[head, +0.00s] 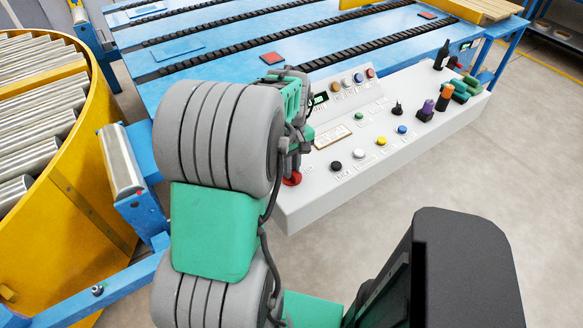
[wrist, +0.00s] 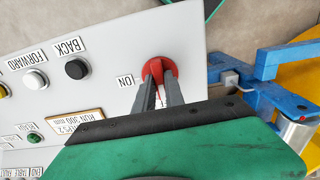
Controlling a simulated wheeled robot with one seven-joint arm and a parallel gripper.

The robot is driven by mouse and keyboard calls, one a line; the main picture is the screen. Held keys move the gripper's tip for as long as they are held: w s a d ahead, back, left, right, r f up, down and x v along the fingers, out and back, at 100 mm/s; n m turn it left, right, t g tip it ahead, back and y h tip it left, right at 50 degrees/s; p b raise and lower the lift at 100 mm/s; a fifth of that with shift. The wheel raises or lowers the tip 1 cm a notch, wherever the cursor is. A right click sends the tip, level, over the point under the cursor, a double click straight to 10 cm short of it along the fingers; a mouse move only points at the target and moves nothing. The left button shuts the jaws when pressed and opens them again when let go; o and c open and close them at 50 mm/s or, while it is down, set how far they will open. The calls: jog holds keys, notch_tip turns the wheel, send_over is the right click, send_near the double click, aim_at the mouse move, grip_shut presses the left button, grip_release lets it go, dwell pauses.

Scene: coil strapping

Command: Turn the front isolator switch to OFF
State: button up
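The front isolator switch (wrist: 153,68) is a red round knob near the panel's edge in the wrist view, with an ON label (wrist: 126,81) beside it. In the head view the red switch (head: 292,180) shows low at the panel's near left corner, partly covered by my arm. My gripper (wrist: 161,80) is down at the switch, its two dark fingers close together over the red knob with a narrow gap between them. The fingers appear closed on the knob's handle, which they mostly hide. The knob's pointer is not readable.
The white control panel (head: 300,212) carries black, white, yellow and blue buttons, a black selector (head: 397,108) and a purple-topped part (head: 427,107). A yellow-sided roller conveyor (head: 75,215) is at left.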

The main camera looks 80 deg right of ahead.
jog(key=o, duration=0.4)
jog(key=shift+o, duration=0.2)
jog(key=shift+r, duration=0.1)
notch_tip(320, 180, up, 8)
jog(key=shift+w+f, duration=0.1)
jog(key=shift+f, duration=0.05)
